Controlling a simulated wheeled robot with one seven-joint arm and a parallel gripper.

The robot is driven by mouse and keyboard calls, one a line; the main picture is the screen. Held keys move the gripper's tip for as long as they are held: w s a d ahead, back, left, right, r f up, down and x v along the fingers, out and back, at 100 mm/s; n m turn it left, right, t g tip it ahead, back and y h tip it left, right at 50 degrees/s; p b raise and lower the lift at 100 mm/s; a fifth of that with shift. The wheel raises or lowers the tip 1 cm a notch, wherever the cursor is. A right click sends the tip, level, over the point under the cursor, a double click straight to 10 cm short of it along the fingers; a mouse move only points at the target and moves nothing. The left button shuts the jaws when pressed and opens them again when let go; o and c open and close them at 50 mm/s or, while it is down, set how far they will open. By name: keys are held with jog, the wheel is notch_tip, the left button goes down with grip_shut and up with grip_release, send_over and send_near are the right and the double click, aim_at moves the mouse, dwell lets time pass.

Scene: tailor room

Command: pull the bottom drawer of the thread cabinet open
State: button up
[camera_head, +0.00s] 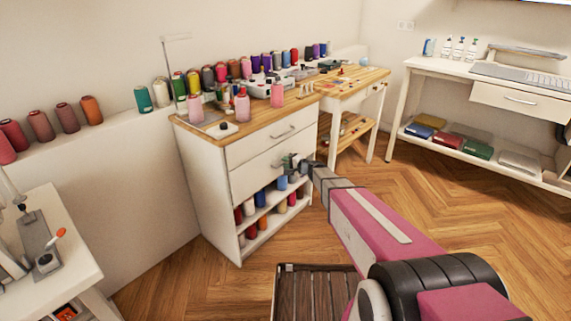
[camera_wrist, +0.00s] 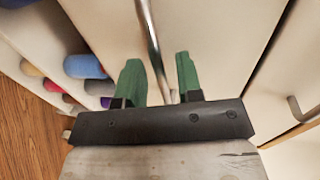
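The thread cabinet (camera_head: 222,190) is white with a wooden top. It has two drawers above open shelves of thread spools. The bottom drawer (camera_head: 252,176) looks flush with the cabinet front. My gripper (camera_head: 291,161) is at this drawer's front, hiding most of its handle in the head view. In the wrist view, the metal bar handle (camera_wrist: 151,38) runs between the two green fingers of my gripper (camera_wrist: 158,62). The fingers are apart, with a gap showing beside the bar, so they are around it rather than visibly clamped on it.
The top drawer's handle (camera_wrist: 295,108) is at the right of the wrist view. Thread spools (camera_wrist: 84,67) sit on the shelf at left. A slatted dark wooden item (camera_head: 312,292) stands on the floor before the cabinet. A wooden worktable (camera_head: 345,88) adjoins it behind.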

jog(key=shift+w+a+f, duration=0.1)
jog(key=shift+w+a, duration=0.15)
jog(key=shift+a, duration=0.15)
grip_shut()
jog(key=shift+s+d, duration=0.1)
jog(key=f+v, duration=0.3)
jog(key=v, duration=1.1)
jog(key=d+f+v, duration=0.1)
jog(key=f+v, duration=0.2)
jog(key=v, duration=1)
jog(key=shift+s+d, duration=0.4)
jog(key=shift+s, duration=0.15)
jog(key=shift+r, duration=0.1)
